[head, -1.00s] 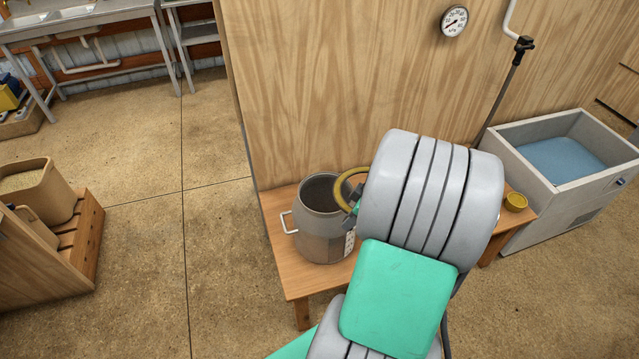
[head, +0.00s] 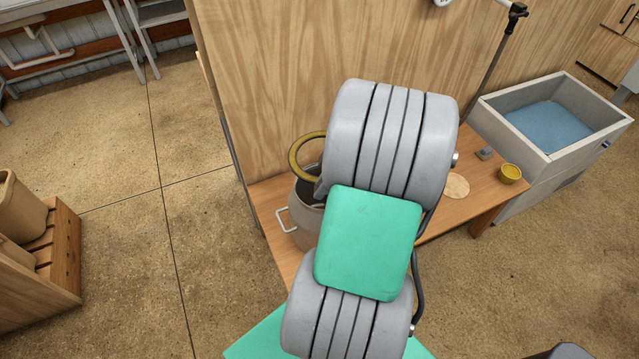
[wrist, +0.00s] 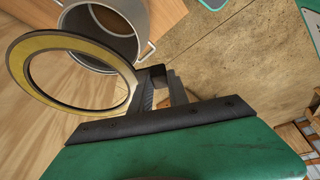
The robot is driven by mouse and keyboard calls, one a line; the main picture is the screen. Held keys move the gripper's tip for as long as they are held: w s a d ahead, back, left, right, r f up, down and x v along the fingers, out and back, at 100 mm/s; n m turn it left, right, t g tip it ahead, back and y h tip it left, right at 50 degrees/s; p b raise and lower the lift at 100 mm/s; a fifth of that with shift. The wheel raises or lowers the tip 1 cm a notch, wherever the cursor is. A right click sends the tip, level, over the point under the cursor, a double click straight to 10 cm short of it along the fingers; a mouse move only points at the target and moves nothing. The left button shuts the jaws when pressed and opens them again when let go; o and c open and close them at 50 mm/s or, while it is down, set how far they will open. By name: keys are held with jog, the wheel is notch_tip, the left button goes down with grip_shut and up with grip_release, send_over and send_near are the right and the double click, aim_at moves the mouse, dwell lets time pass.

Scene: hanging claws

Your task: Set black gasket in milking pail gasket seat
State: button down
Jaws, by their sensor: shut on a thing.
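My gripper (wrist: 150,88) is shut on the edge of a ring-shaped gasket (wrist: 118,59). The gasket has a yellow face with a dark grey rim, not plain black. In the head view the gasket (head: 294,160) is tilted toward upright, above and behind the mouth of the grey metal milking pail (head: 305,225). The pail stands upright on the wooden bench, partly hidden by my arm. In the wrist view the open pail (wrist: 137,14) is beyond the gasket, and the two overlap in the picture. My arm hides the gripper's fingers in the head view. The gasket seat cannot be made out.
The bench (head: 445,215) holds a small yellow cup (head: 510,173), a pale round disc (head: 457,186) and a small grey item (head: 484,153). A plywood wall (head: 270,80) rises directly behind. A water trough (head: 545,125) stands at right. Floor is open at left.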

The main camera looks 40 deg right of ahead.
jog(key=shift+d, duration=0.15)
notch_tip(320, 180, down, 12)
jog(key=b, duration=1)
jog(key=shift+b, duration=0.5)
dwell(0.5)
jog(key=shift+f+b, duration=0.7)
jog(key=c, duration=1.2)
grip_release()
jog(key=shift+r, duration=0.1)
